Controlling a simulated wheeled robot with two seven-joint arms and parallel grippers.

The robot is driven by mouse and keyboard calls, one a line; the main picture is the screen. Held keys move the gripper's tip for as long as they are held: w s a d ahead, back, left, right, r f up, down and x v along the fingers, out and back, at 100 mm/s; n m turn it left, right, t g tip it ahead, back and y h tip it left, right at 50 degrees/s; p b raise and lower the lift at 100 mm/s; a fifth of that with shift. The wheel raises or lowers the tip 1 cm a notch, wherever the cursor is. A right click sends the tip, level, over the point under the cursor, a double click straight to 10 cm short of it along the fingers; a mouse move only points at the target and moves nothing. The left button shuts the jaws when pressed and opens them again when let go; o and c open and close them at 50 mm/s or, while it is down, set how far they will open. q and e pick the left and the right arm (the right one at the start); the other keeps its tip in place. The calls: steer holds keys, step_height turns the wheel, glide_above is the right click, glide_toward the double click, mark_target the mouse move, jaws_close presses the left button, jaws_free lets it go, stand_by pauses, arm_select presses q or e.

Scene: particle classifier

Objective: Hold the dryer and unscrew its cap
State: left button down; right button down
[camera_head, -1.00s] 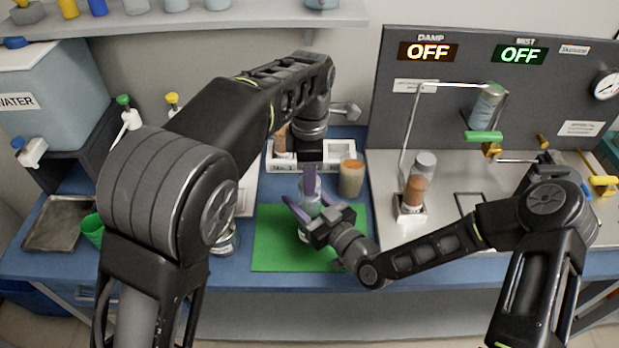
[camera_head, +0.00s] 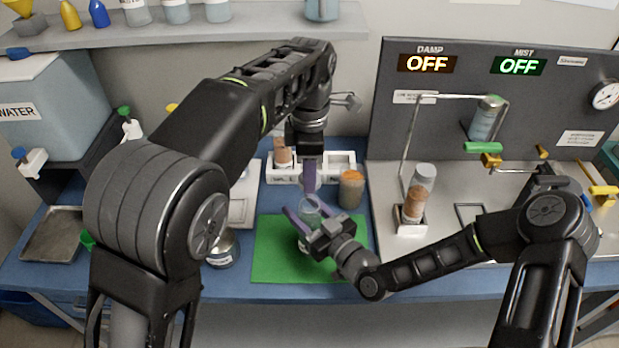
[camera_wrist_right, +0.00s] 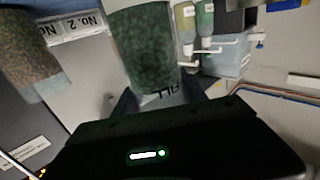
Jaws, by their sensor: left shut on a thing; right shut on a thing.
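The dryer (camera_head: 310,207) is a glass jar over the green mat. Its round top shows as an open ring in the head view. Dark green grains fill it in the right wrist view (camera_wrist_right: 145,50). My right gripper (camera_head: 303,221) is shut around the dryer's side, and its body hides the lower part. My left gripper (camera_head: 309,186) points down just above the dryer, its purple fingers apart from the rim. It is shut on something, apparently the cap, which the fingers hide.
An orange-topped jar (camera_head: 351,189) stands right of the left gripper. A white rack (camera_head: 340,163) is behind. The green mat (camera_head: 275,262) has bare room at its left and front. A grey panel station (camera_head: 490,110) stands at right, reading OFF twice.

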mark_target(318, 224)
steer(key=c, duration=0.6)
jaws_free()
steer(key=shift+o, duration=0.2)
arm_select(q)
steer(key=shift+f, duration=0.1)
step_height(318, 224, down, 3)
steer(key=b, duration=0.2)
steer(key=shift+r+b, duration=0.2)
steer(key=shift+b, duration=0.15)
arm_select(e)
steer(key=v, duration=0.9)
steer(key=shift+s+d+f, duration=0.1)
steer(key=shift+s+f, duration=0.05)
arm_select(q)
steer(key=shift+r+p, duration=0.4)
steer(key=shift+r, duration=0.05)
arm_select(e)
steer(key=v, duration=0.2)
steer(key=shift+s+d, duration=0.2)
steer(key=shift+s, duration=0.1)
